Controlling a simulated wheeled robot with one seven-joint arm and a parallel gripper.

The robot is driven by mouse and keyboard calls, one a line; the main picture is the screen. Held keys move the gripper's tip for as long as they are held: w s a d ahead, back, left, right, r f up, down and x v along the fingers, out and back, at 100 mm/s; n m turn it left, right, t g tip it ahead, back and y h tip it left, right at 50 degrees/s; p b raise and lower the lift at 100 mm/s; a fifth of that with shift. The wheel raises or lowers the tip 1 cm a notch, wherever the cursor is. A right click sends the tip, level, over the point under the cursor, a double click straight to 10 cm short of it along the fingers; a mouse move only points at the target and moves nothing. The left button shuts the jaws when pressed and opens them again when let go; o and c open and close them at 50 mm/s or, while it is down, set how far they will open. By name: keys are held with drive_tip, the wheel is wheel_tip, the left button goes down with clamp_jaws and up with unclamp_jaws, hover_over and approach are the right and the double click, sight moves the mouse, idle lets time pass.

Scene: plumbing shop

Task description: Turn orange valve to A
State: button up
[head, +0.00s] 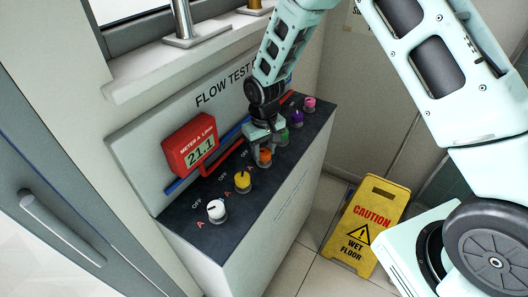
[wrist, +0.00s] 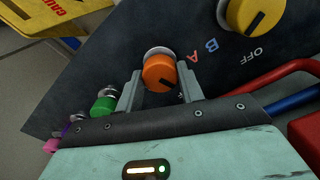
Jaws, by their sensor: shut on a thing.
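The orange valve (wrist: 159,73) is a round knob on the dark panel top, and it also shows in the head view (head: 264,157). My gripper (wrist: 160,82) is shut on it, with one grey finger on each side of the knob. The knob's dark pointer mark points down and right in the wrist view, toward my gripper body. A red letter A (wrist: 192,57) and a blue letter B (wrist: 211,45) are printed to the knob's right in that view. The panel just below the knob there is partly hidden by my gripper.
A yellow valve (head: 243,179) and a white valve (head: 216,210) stand on one side; green (head: 283,137), purple (head: 296,118) and pink (head: 309,104) ones on the other. Red and blue pipes run behind. A red meter (head: 190,145) reads 21.1. A yellow caution sign (head: 365,224) stands on the floor.

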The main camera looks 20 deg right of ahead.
sight(264, 152)
drive_tip(key=n, duration=0.3)
drive_tip(key=shift+n+b, duration=0.3)
drive_tip(key=shift+n, duration=2.1)
drive_tip(key=o, duration=1)
wheel_tip(264, 152, up, 18)
drive_tip(key=b, duration=0.3)
drive_tip(key=shift+f, duration=0.25)
